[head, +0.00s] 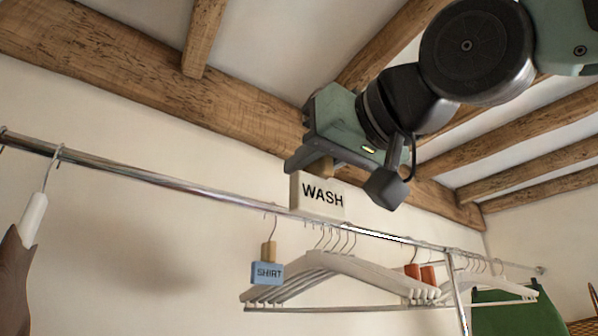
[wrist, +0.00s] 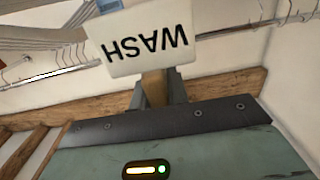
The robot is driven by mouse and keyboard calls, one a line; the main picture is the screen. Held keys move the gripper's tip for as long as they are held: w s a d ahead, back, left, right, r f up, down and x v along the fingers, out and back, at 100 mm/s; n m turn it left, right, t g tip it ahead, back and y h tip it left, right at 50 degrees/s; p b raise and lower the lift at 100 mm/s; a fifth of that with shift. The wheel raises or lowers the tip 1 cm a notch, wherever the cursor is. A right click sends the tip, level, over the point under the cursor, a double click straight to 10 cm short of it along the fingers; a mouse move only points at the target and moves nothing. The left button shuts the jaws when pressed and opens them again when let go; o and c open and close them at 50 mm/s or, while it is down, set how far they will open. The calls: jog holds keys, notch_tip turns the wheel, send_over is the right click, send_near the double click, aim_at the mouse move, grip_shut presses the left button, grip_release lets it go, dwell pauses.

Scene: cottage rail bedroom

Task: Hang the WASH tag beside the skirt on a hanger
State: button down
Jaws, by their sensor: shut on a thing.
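The WASH tag (head: 318,200) is a cream plate with black letters and a wooden block at its top. My gripper (head: 326,168) is shut on that wooden block and holds the tag upright in the head view, at the height of the rail (head: 190,184). In the wrist view the tag (wrist: 145,38) looks upside down, with its block between my fingers (wrist: 157,88). A green garment (head: 503,315) hangs at the far right and may be the skirt. A brown garment (head: 16,275) on a hanger is cut off at the left edge.
A blue SHIRT tag (head: 267,272) hangs from the rail just below and left of the WASH tag. Several empty white hangers (head: 350,268) hang to its right. The rail is bare between the brown garment and the SHIRT tag.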

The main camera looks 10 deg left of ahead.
jog(key=b+v, duration=1.5)
jog(key=shift+s+d, duration=0.25)
dwell(0.9)
